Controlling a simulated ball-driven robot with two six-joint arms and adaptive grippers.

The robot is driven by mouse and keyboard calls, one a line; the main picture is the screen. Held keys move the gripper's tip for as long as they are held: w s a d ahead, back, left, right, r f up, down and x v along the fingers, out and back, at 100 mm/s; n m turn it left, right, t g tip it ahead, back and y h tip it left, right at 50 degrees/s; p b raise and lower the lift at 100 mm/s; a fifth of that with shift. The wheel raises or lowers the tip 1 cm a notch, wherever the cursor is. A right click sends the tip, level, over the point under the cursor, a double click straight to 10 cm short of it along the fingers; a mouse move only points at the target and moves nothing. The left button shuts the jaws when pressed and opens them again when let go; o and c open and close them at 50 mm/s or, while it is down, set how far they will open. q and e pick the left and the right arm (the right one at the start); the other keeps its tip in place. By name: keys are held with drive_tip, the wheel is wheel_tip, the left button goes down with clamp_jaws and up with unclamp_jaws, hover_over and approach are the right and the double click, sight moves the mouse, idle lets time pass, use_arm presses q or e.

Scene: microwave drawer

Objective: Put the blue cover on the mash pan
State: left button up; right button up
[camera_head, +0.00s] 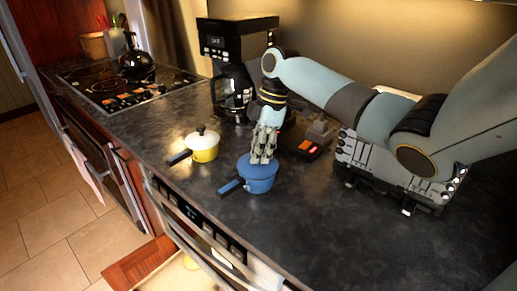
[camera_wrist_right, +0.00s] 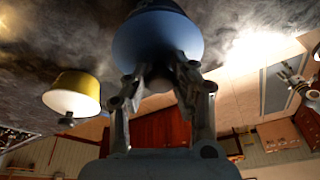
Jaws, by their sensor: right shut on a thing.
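The blue pan (camera_head: 259,181) stands on the dark counter, its handle pointing to the lower left in the head view. My right gripper (camera_head: 263,158) points down over it, shut on the knob of the blue cover. The cover (camera_wrist_right: 158,45) shows as a blue dome between the fingertips in the right wrist view. The cover is at the pan's top; whether it is fully seated or slightly above the rim I cannot tell. My left arm is outside the head view; a small jointed grey part (camera_wrist_right: 295,82) at the right wrist view's right edge looks like my left gripper.
A yellow pan with a white lid (camera_head: 203,146) stands left of the blue pan. A coffee machine (camera_head: 232,72) and a grey appliance (camera_head: 385,165) stand behind. A drawer (camera_head: 150,262) is open below the counter. The front right counter is clear.

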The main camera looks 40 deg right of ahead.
drive_tip(key=shift+p, duration=0.3)
idle(0.5)
drive_tip(key=shift+f, duration=0.3)
idle(0.7)
idle(0.6)
drive_tip(key=o, duration=1.5)
drive_tip(key=p+v, duration=0.2)
drive_tip(key=a+p+v, duration=0.1)
drive_tip(key=p+v, duration=0.1)
drive_tip(key=p, duration=0.1)
drive_tip(key=shift+w+r, duration=0.15)
drive_tip(key=shift+r, duration=0.2)
drive_tip(key=shift+a+v, duration=0.25)
drive_tip(key=shift+v, duration=0.85)
